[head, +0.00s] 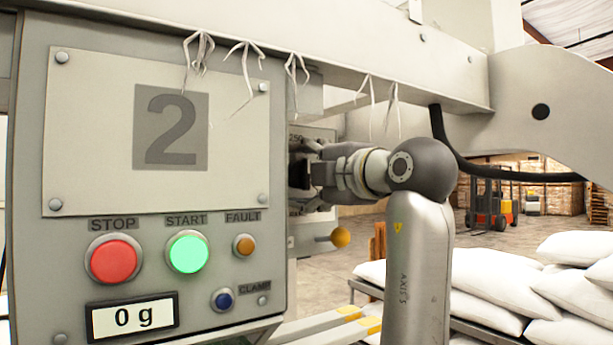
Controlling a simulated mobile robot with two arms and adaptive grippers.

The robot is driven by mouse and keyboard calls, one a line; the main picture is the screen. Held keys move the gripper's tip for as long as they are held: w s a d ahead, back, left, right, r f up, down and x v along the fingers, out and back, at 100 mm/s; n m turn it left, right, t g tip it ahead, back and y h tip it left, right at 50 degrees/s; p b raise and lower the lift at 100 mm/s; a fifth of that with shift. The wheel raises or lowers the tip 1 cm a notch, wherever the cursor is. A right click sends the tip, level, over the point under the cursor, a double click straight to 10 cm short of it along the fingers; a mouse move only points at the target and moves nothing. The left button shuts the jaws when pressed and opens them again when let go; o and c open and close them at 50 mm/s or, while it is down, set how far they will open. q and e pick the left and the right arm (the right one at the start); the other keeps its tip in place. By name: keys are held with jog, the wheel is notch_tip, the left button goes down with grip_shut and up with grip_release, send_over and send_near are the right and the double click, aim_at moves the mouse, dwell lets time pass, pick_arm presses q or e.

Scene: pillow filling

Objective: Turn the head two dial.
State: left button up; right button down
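The head two panel (255,110) is a grey box with a large number 2 plate, filling the left of the view. A side plate with a "250" mark (296,138) shows just past its right edge.
The panel front carries a red STOP button (113,258), a lit green START button (188,252), an orange FAULT lamp (244,245), a blue CLAMP button (223,299) and a "0 g" display (132,317). A yellow-knobbed lever (341,237) sits below my gripper. White sacks (497,280) lie at right.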

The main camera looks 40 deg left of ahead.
pick_arm(q)
jog(key=shift+d, duration=0.1)
jog(key=v, duration=1.1)
jog(key=shift+s+d, duration=0.15)
jog(key=shift+d, duration=0.2)
